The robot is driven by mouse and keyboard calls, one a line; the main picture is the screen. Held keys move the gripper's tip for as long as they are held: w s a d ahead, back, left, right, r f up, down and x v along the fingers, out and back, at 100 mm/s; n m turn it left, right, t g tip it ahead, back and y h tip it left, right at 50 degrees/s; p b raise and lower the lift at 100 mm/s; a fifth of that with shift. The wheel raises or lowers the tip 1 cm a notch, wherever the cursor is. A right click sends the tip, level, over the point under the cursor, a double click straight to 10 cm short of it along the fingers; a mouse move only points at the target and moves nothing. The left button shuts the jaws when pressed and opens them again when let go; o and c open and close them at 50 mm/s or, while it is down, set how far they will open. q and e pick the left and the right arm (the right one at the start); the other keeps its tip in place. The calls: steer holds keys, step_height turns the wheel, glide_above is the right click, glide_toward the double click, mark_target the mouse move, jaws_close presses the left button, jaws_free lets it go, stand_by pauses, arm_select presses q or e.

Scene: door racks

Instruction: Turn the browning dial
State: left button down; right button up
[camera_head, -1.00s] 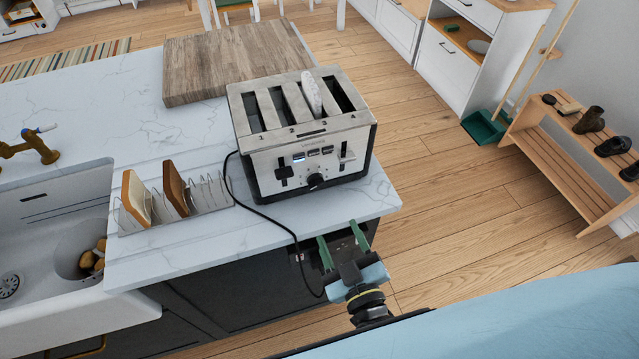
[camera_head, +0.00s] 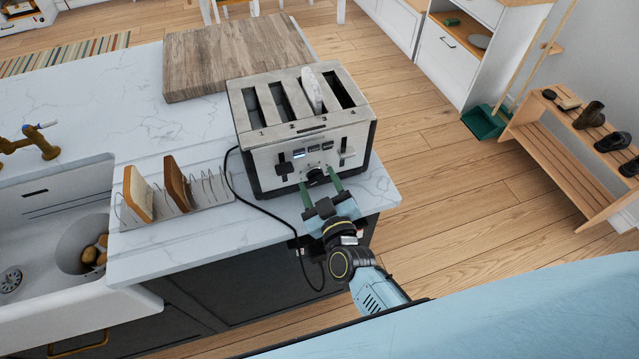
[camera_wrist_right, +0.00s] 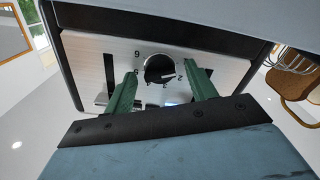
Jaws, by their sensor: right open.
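The four-slot toaster (camera_head: 268,158) stands on the marble counter, its steel front facing me. A pale slice or similar item (camera_head: 312,90) sticks up from one slot. The round black browning dial (camera_head: 316,175) is low on the front; in the right wrist view the dial (camera_wrist_right: 159,68) shows with numbers around it. My right gripper (camera_head: 320,189) is open at the toaster's front, its green fingers on either side of the dial. In the wrist view the fingers (camera_wrist_right: 163,88) stand apart, with a gap to the dial. Contact cannot be told. My left gripper is not in view.
A wire rack (camera_head: 208,192) with bread slices stands left of the toaster. A black cord (camera_head: 240,199) hangs over the counter edge. A wooden board (camera_head: 235,60) lies behind. The sink (camera_head: 50,230) is at the left.

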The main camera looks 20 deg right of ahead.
steer(key=c, duration=1)
steer(key=shift+m, duration=0.3)
steer(key=m, duration=0.3)
steer(key=shift+m, duration=0.4)
steer(key=m, duration=0.9)
steer(key=m+b, duration=0.1)
steer(key=m, duration=0.3)
steer(key=shift+m, duration=0.3)
